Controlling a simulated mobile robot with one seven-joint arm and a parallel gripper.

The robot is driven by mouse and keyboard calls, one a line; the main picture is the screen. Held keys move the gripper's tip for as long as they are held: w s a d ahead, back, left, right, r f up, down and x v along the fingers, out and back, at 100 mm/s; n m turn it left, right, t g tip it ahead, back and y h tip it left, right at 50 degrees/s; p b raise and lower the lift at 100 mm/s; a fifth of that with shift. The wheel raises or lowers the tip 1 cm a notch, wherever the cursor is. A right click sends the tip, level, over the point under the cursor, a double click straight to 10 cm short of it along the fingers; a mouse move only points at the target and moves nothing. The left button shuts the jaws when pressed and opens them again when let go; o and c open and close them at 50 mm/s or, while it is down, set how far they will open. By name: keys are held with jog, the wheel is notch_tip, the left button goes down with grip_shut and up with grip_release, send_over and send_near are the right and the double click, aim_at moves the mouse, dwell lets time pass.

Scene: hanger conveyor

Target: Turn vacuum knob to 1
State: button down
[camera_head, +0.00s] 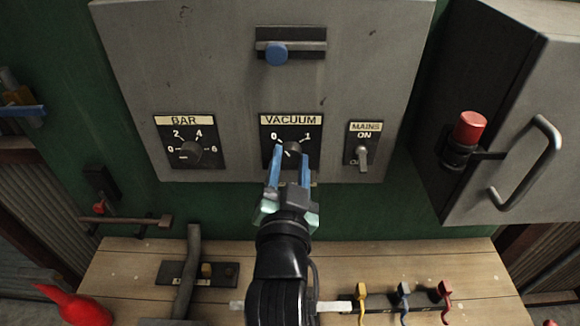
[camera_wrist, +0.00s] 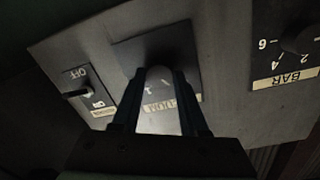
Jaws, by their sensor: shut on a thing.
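The vacuum knob (camera_head: 292,149) is a dark round knob on a black plate under the VACUUM label (camera_head: 291,120), with marks 0 at left and 1 at right. My gripper (camera_head: 288,154) reaches up from below with its blue fingers on either side of the knob, shut on it. In the wrist view the vacuum plate (camera_wrist: 185,60) is upside down, and my gripper (camera_wrist: 160,80) covers much of it. The fingers partly hide the knob, and I cannot tell clearly where its pointer stands.
The BAR knob (camera_head: 192,152) is to the left and the MAINS switch (camera_head: 362,156) to the right. A blue-knobbed slider (camera_head: 277,54) is above. A red button (camera_head: 469,128) and a handle (camera_head: 527,165) are at right. Colored levers (camera_head: 403,292) stand on the wooden bench (camera_head: 130,265).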

jog(key=m+b, duration=0.2)
jog(key=m, duration=0.1)
jog(key=shift+f+m, duration=0.1)
jog(key=shift+m, duration=0.2)
jog(key=m+b, duration=0.2)
jog(key=m, duration=0.2)
jog(key=m+b, duration=0.1)
jog(key=m, duration=0.2)
jog(key=shift+d+m+y, duration=0.1)
jog(key=shift+m+y, duration=0.2)
jog(key=shift+m, duration=0.1)
jog(key=shift+m+b, duration=0.35)
jog(key=shift+m, duration=1.35)
jog(key=shift+c, duration=2.2)
grip_release()
jog(key=shift+s, duration=0.15)
